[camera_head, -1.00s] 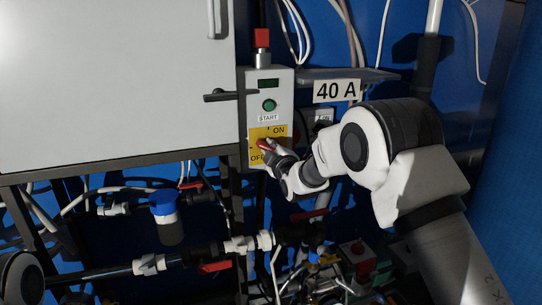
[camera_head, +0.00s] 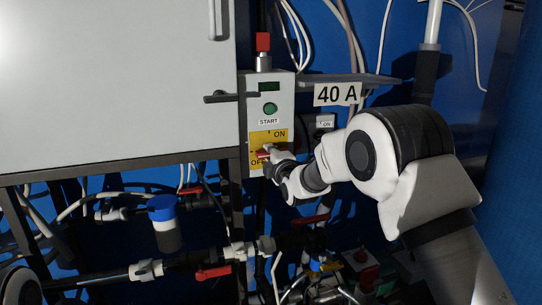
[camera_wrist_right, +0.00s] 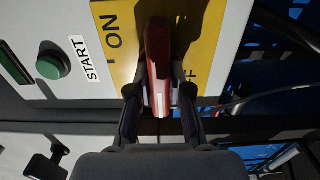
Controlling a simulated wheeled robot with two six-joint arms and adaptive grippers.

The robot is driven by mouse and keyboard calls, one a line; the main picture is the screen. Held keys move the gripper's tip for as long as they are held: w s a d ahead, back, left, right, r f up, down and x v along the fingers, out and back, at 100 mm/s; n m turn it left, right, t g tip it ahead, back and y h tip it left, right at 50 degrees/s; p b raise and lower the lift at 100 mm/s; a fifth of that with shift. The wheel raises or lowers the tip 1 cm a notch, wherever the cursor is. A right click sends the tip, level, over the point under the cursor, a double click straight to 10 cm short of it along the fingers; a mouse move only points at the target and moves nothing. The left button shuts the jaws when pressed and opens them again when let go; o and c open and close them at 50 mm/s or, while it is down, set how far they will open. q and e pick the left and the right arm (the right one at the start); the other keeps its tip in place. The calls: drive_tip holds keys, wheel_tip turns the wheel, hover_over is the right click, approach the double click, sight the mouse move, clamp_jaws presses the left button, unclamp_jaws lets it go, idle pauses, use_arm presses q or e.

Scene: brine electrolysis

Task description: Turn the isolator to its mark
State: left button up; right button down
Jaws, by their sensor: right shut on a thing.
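The isolator is a red handle (camera_head: 264,153) on a yellow plate (camera_head: 259,137), low on the grey control box. "ON" is printed at the plate's upper right and "OFF", partly covered, at its lower left. My right gripper (camera_head: 270,156) reaches in from the right and is shut on the handle. In the right wrist view the handle (camera_wrist_right: 158,60) stands between the two fingers (camera_wrist_right: 160,103). There the handle lies across the plate, roughly crosswise to the START-to-ON direction. My fingers and the handle hide part of the plate. My left gripper is out of view.
Above the plate are a green START button (camera_head: 270,109), a dark display and a red-capped fitting (camera_head: 263,42). A white cabinet (camera_head: 110,80) stands left. A "40 A" sign (camera_head: 337,94) hangs right. Pipes with red-handled valves (camera_head: 213,272) run below.

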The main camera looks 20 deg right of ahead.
drive_tip(key=shift+a+f, duration=0.15)
drive_tip(key=shift+f, duration=0.2)
drive_tip(key=c, duration=1.2)
unclamp_jaws()
drive_tip(key=shift+s, duration=0.1)
drive_tip(key=shift+o, duration=0.6)
drive_tip(key=shift+a+r, duration=0.15)
drive_tip(key=shift+r, duration=0.1)
drive_tip(key=shift+s, duration=0.3)
drive_tip(key=s, duration=1.1)
drive_tip(key=shift+s+d, duration=0.2)
